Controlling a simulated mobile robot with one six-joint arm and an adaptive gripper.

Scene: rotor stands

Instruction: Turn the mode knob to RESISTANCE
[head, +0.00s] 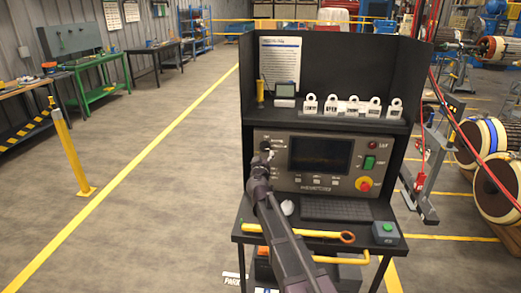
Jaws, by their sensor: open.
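A grey control panel (322,185) with a dark screen (318,154) stands on a black console. A dark round knob (265,146) with a light mark sits on the panel's upper left, left of the screen. Its labels are too small to read, so its setting cannot be told. My arm reaches up from the bottom, and my gripper (261,160) is at the panel's left side, just below the knob in the picture. It is open and empty. Whether its fingers touch the knob cannot be told. The gripper hides the panel's lower left part.
A red emergency button (364,184) and a green switch (369,162) are on the panel's right. White tags (352,106) line the shelf above.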

